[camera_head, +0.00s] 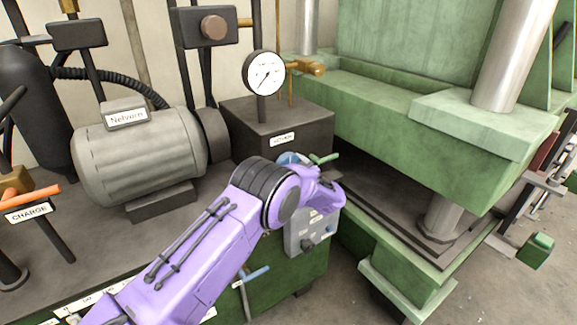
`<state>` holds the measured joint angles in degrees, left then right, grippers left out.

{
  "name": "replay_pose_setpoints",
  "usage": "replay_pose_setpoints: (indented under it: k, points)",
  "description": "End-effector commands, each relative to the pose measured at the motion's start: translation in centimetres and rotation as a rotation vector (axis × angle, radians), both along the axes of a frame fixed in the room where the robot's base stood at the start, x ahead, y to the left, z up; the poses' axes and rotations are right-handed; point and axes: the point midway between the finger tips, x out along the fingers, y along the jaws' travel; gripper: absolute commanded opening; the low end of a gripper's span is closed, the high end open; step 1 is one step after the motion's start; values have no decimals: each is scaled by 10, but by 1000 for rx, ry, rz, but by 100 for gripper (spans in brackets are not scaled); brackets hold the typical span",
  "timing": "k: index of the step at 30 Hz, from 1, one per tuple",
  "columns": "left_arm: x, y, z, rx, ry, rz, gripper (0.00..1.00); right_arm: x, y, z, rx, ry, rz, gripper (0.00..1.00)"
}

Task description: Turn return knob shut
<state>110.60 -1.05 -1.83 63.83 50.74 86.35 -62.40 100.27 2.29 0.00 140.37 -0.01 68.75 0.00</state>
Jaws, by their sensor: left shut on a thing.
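The return knob (288,157) appears as a small blue round part low on the front of the dark box, under a small white label whose lettering is too small to read surely. My left arm comes in from the lower left, and its purple wrist covers much of that area. My left gripper (302,166) is at the knob and is shut on it; its fingers are mostly hidden behind the wrist. How far the knob is turned cannot be told. My right gripper is not in view.
A round pressure gauge (265,73) stands on the dark box (300,118). A green lever (326,158) sticks out just right of the knob. A grey control panel (302,240) is below my wrist. The motor (140,155) stands left, the green press (440,120) right.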

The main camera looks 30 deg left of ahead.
Motion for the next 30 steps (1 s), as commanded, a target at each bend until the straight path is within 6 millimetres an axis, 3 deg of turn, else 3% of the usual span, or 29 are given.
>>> replay_pose_setpoints:
  k: [11,12,13,22,30]
  points:
    - [0,0,0,4,8,-1,60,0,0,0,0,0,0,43]
    - [0,0,0,4,8,-1,97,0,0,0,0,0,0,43]
    - [0,0,0,4,8,-1,100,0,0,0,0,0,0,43]
    - [-3,-7,-1,3,6,-2,100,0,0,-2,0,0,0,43]
    - [-26,-64,-1,4,7,-4,100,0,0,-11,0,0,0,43]
